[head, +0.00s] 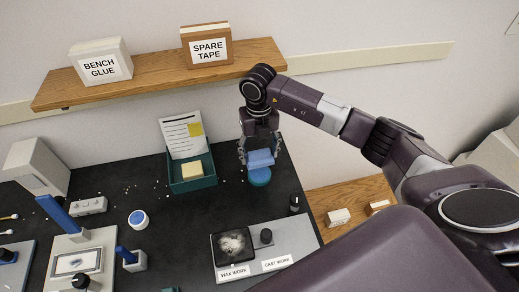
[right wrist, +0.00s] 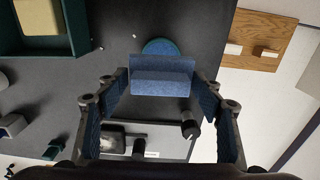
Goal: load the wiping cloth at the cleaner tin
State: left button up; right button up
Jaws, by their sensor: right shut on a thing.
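The wiping cloth (head: 261,158) is a light blue folded piece. My right gripper (head: 262,152) is shut on it and points down at the back right of the dark bench. The cloth also shows between the fingers in the right wrist view (right wrist: 162,84). The cleaner tin (head: 259,178) is a round teal-blue disc on the bench, just below the cloth in the head view and partly covered by it. Its far part shows past the cloth in the right wrist view (right wrist: 160,46). I cannot tell whether cloth and tin touch. My left gripper is not in view.
A green box (head: 193,184) with a yellow block and a paper card stands left of the gripper. A grey tray (head: 290,240) labelled wax work and cast work lies in front. A wooden shelf (head: 150,72) holds two boxes behind. A dark knob (head: 294,203) stands nearby.

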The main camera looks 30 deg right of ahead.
aim_at(260, 173)
jog(key=shift+f+m, duration=0.2)
jog(key=shift+m, duration=0.1)
jog(key=shift+f+b, duration=0.7)
jog(key=shift+f, duration=0.2)
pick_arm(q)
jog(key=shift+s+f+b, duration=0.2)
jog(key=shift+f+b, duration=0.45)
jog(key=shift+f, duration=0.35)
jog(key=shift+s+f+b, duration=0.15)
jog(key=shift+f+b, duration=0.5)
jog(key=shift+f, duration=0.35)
pick_arm(e)
jog(key=shift+f, duration=2)
pick_arm(q)
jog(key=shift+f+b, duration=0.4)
jog(key=shift+b, duration=0.05)
pick_arm(e)
jog(key=shift+f, duration=0.5)
jog(key=shift+r+p, duration=2.45)
jog(key=shift+r, duration=1.1)
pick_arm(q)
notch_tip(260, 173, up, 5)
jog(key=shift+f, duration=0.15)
